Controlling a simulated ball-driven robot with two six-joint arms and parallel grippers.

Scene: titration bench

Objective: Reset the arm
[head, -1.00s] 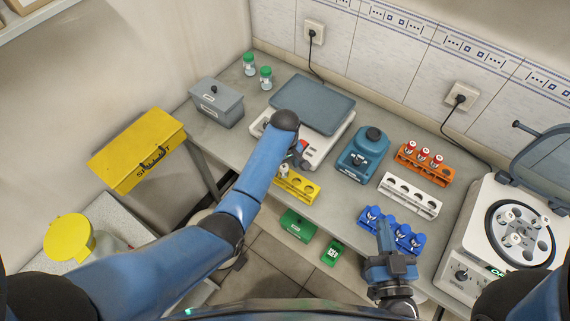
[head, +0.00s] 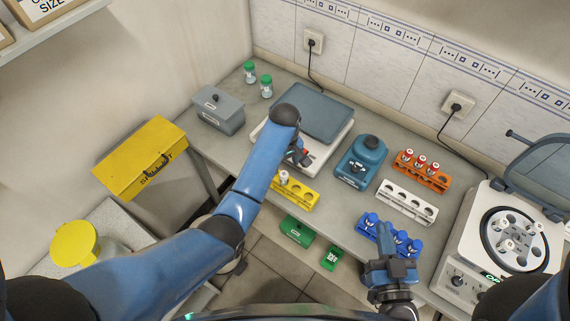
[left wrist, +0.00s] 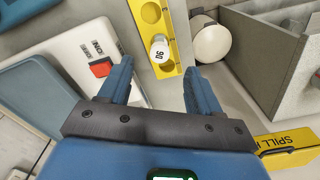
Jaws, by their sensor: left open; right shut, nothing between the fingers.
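My left arm reaches in from the left over the bench front. In the left wrist view its gripper (left wrist: 160,88) is open and empty. A white-capped tube (left wrist: 159,48) stands in the yellow rack (left wrist: 173,20), just beyond and between the open fingers, apart from them. The yellow rack (head: 299,193) also shows in the head view, beside the left forearm. My right gripper (head: 384,240) is at the lower right, in front of the blue rack (head: 414,250) and partly hiding it. Its fingers are shut with nothing seen between them.
A hotplate-like device with a grey top (head: 310,113) stands behind my left arm. A teal mixer (head: 361,162), white rack (head: 406,202), orange rack (head: 420,172) and centrifuge (head: 508,240) stand to the right. A grey box (head: 217,110) is at the left; a yellow spill box (head: 140,158) is beyond the bench edge.

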